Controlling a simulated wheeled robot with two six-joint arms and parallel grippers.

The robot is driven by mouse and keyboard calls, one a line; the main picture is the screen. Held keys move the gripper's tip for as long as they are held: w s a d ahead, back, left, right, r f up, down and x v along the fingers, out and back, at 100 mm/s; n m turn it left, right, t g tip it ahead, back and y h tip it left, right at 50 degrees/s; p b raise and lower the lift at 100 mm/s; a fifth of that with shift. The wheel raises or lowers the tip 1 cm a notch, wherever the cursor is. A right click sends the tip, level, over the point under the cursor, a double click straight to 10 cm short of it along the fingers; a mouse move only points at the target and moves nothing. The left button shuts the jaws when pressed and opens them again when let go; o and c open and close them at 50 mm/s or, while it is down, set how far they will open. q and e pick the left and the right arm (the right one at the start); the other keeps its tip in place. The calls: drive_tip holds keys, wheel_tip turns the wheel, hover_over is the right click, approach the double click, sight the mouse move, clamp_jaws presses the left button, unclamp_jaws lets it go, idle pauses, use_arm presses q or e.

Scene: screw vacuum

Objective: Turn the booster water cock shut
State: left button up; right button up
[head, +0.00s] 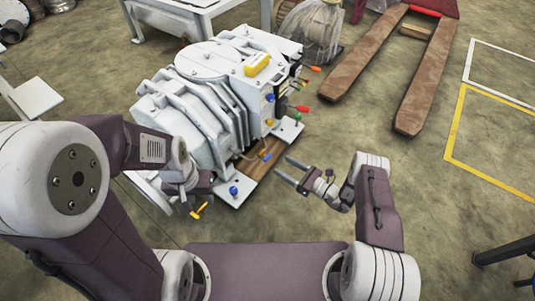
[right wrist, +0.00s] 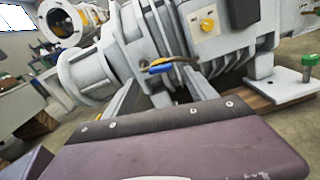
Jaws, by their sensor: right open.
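The grey-white screw vacuum pump (head: 212,80) stands on a wooden base in the head view. In the right wrist view the blue handle (right wrist: 158,68) and a brass-coloured part show just beyond my fingertips. The frames do not label which cock is the booster's. My right gripper (head: 289,170) is open and empty, right of that handle and apart from it. My left gripper (head: 202,183) is by the pump's near left end, its fingers unclear.
Red-tipped (head: 315,69) and green (head: 298,117) handles stick out from the pump's right side. A blue knob (head: 233,190) is on the near corner. A pallet truck (head: 365,75) stands behind right.

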sight(269, 158)
drive_tip(key=b+x, duration=0.1)
drive_tip(key=x, duration=0.1)
drive_tip(key=b+x, duration=0.1)
drive_tip(key=x, duration=0.2)
drive_tip(key=b+x, duration=0.1)
drive_tip(key=x, duration=0.1)
drive_tip(key=shift+w+a+f+b, duration=0.2)
drive_tip(key=shift+a+f+b, duration=0.1)
drive_tip(key=shift+b, duration=0.1)
drive_tip(key=shift+w+a+r, duration=0.2)
drive_tip(key=shift+w+a, duration=0.1)
drive_tip(key=shift+a, duration=0.1)
drive_tip(key=c, duration=1.4)
